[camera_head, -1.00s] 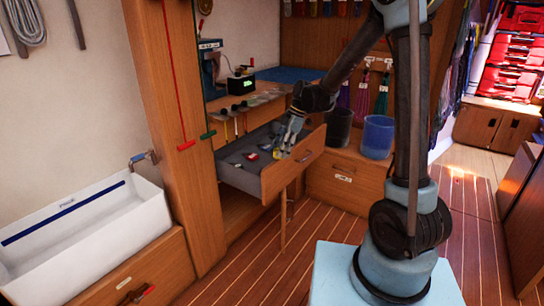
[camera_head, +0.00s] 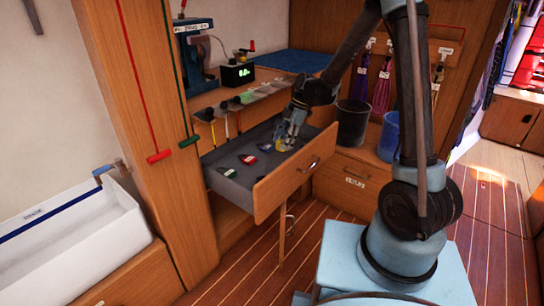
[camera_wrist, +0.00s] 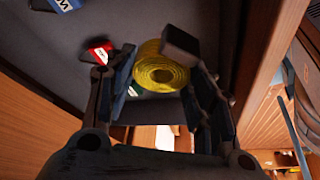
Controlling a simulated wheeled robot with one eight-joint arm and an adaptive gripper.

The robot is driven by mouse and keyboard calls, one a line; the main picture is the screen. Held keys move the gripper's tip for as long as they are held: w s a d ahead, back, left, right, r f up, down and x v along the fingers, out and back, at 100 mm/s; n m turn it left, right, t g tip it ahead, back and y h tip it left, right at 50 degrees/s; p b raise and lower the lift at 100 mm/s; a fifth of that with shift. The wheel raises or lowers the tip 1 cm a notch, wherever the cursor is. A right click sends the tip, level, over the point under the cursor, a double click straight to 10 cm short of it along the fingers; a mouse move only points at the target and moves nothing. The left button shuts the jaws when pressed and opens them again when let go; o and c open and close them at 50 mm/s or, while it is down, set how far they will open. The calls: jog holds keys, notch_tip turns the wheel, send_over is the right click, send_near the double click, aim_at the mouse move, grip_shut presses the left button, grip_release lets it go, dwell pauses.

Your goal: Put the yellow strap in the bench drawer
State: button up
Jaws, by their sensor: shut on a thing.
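The yellow strap (camera_wrist: 160,72) is a coiled roll, held between the fingers of my gripper (camera_wrist: 163,80) in the wrist view. In the head view my gripper (camera_head: 288,140) points down over the open bench drawer (camera_head: 285,185), at its right part near the front panel. A bit of the yellow strap shows at the fingertips in the head view (camera_head: 279,146). The grey drawer floor lies just beyond the strap; I cannot tell whether the strap touches it. The fingers hide parts of the roll.
Several small items lie in the drawer, including a red and white one (camera_head: 265,147). A black bin (camera_head: 352,124) and a blue bin (camera_head: 389,137) stand right of the drawer. A white basin (camera_head: 75,245) is at left.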

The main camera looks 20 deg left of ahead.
jog(key=f, duration=0.5)
jog(key=shift+w+d+f, duration=0.1)
jog(key=shift+w+f, duration=0.15)
jog(key=shift+w, duration=0.15)
jog(key=shift+s+f, duration=0.1)
jog(key=shift+f, duration=2.4)
jog(key=o, duration=1.1)
jog(key=v, duration=1.2)
